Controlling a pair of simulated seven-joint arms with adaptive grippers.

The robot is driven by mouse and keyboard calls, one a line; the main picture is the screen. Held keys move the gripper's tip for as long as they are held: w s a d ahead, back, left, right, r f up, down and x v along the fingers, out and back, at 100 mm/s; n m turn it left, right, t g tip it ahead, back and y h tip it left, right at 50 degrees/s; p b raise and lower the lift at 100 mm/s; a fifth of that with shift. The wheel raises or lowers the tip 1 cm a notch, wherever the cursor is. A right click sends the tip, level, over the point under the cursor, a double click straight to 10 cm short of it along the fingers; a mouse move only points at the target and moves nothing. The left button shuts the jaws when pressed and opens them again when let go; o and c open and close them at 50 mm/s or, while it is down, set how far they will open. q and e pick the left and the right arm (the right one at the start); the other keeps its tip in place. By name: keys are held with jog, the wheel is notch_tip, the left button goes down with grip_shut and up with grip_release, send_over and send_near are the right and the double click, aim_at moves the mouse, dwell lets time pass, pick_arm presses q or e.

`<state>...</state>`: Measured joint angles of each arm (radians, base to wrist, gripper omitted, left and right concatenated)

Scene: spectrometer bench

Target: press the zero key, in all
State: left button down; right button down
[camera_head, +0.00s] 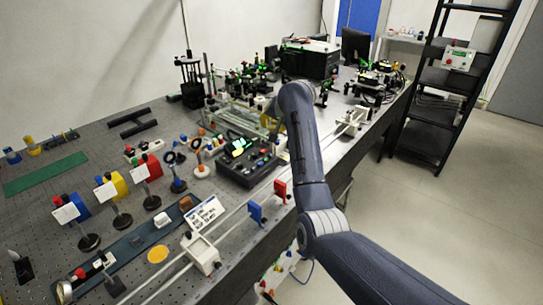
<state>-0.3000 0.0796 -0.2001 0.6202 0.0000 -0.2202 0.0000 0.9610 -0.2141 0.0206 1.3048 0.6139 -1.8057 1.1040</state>
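A black control box (247,168) stands on the bench left of my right arm. It has a lit green display (239,145) and several small knobs or keys on its top, some reddish. They are too small to tell which is the zero key. My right arm reaches in from the lower right and bends over the bench beyond the box. My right gripper (272,116) is mostly hidden at the far end of the arm, and its fingers cannot be made out. It appears apart from the box. My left gripper is not in view.
A long rail with a blue block (256,213), a red block (280,190) and a white carriage (201,254) runs along the front edge. Labelled red, yellow and blue holders stand at left. Optics and a black case (310,60) crowd the back.

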jog(key=shift+f, duration=4.35)
jog(key=shift+f, duration=0.2)
jog(key=shift+f, duration=0.25)
jog(key=shift+f, duration=0.45)
jog(key=shift+r, duration=0.9)
jog(key=shift+r, duration=2.5)
